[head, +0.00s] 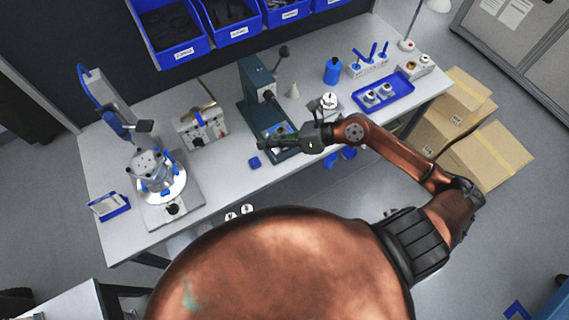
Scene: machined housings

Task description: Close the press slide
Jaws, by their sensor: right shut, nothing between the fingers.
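The press (254,80) is dark green, with a column and a lever with a dark knob at its top. It stands at the middle of the bench. Its low front part, with a light and blue piece (279,129) on it, is partly hidden behind my right gripper. My right gripper (266,143) reaches in from the right, fingers pointing left, shut and empty at the front of the press. I cannot tell whether it touches the slide or how far out the slide is. My left gripper is not in view.
A blue block (254,162) lies left of the gripper. A round fixture (155,170) stands at the left, and a boxy device (202,128) is between it and the press. A blue tray (396,82) with parts lies right. Blue bins (178,51) hang behind. The front bench left of the press is clear.

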